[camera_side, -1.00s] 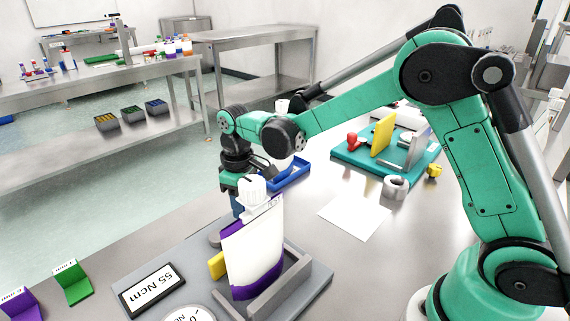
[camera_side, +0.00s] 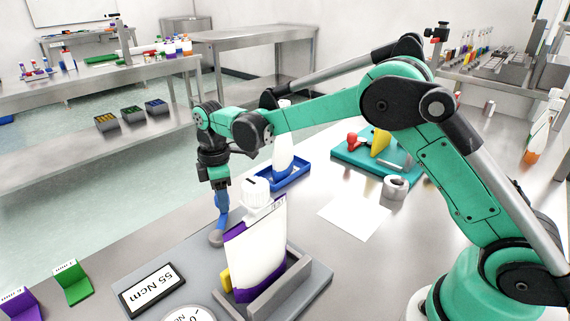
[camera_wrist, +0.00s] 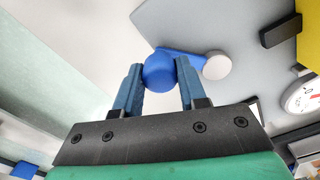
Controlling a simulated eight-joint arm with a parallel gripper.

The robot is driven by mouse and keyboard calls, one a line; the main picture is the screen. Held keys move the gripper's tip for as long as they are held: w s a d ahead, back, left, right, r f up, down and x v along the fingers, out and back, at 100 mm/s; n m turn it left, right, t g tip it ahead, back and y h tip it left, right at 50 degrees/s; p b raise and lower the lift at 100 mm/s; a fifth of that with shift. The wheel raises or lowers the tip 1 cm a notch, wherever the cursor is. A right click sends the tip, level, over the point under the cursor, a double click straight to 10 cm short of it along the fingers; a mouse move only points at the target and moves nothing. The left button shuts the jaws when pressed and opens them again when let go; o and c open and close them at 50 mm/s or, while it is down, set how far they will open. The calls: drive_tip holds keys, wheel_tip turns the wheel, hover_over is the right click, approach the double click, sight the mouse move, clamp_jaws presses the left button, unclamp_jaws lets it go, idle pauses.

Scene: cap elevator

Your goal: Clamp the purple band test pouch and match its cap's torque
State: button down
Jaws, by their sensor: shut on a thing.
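The pouch (camera_side: 258,250) with purple bands and a white cap (camera_side: 257,193) stands in the grey fixture, between a yellow jaw (camera_side: 227,280) and a grey rail (camera_side: 268,290). The yellow jaw appears to touch the pouch, but its contact is partly hidden. My gripper (camera_wrist: 159,74) is shut on the blue ball knob (camera_wrist: 158,70) of a lever. The lever runs to a round grey pivot (camera_wrist: 217,65) on the grey base plate. In the side view, my gripper (camera_side: 221,205) is just behind and left of the pouch.
A 55 Ncm sign (camera_side: 152,289) and a white dial (camera_side: 190,314) are left of the pouch. A blue tray (camera_side: 285,180) with a white pouch stands behind. A teal fixture (camera_side: 350,160), a grey ring (camera_side: 395,187) and white paper (camera_side: 354,217) lie at right.

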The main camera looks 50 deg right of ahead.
drive_tip(key=shift+w+a+n, duration=0.3)
drive_tip(key=shift+a+n, duration=0.1)
drive_tip(key=shift+n, duration=0.45)
drive_tip(key=shift+w+a+n, duration=0.3)
drive_tip(key=shift+a+n, duration=0.05)
drive_tip(key=shift+n, duration=0.5)
drive_tip(key=shift+a, duration=0.1)
drive_tip(key=shift+c, duration=2.4)
unclamp_jaws()
wheel_tip(320, 180, up, 6)
drive_tip(key=shift+f, duration=0.15)
